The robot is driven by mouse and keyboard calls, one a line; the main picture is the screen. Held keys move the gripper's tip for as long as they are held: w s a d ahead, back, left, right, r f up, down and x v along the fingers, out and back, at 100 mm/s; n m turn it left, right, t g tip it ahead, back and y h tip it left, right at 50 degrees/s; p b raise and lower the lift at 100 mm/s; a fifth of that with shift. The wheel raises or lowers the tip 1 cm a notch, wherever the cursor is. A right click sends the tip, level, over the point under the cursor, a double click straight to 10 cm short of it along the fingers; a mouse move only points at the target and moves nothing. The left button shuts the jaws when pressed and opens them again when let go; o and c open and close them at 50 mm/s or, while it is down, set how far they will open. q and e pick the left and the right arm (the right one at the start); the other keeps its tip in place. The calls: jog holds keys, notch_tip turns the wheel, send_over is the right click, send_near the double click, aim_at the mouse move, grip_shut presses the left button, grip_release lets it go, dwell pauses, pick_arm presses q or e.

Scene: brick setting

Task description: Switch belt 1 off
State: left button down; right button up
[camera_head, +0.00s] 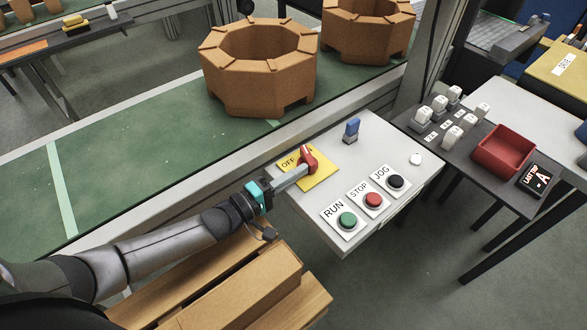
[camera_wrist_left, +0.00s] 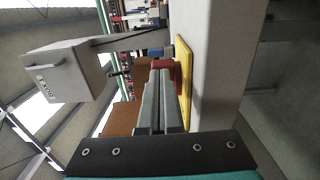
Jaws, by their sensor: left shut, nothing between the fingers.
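A light grey control panel (camera_head: 340,210) stands beside the green conveyor belt (camera_head: 130,150). On it, a red rotary handle (camera_head: 310,160) sits on a yellow plate (camera_head: 322,180) with the word OFF showing; the rest of the lettering is hidden. A green RUN button (camera_head: 347,219), a red STOP button (camera_head: 373,199) and a black JOG button (camera_head: 396,181) line its front. My left gripper (camera_head: 302,169) is shut and empty, its tips at the red handle. In the left wrist view the fingers (camera_wrist_left: 160,95) point at the red handle (camera_wrist_left: 163,64); contact is unclear. My right gripper is not visible.
Brown octagonal boxes (camera_head: 260,70) sit on the belt. At the right, a dark table holds a red tray (camera_head: 503,150) and white blocks (camera_head: 440,104). Wooden planks (camera_head: 230,290) lie below my arm.

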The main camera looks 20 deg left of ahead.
pick_arm(q)
jog(key=shift+s+a, duration=0.3)
jog(key=shift+s, duration=0.15)
jog(key=p+v, duration=0.2)
jog(key=v, duration=1.2)
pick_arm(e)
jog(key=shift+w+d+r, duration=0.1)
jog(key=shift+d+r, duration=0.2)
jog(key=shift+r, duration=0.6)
pick_arm(q)
jog(key=shift+s, duration=0.1)
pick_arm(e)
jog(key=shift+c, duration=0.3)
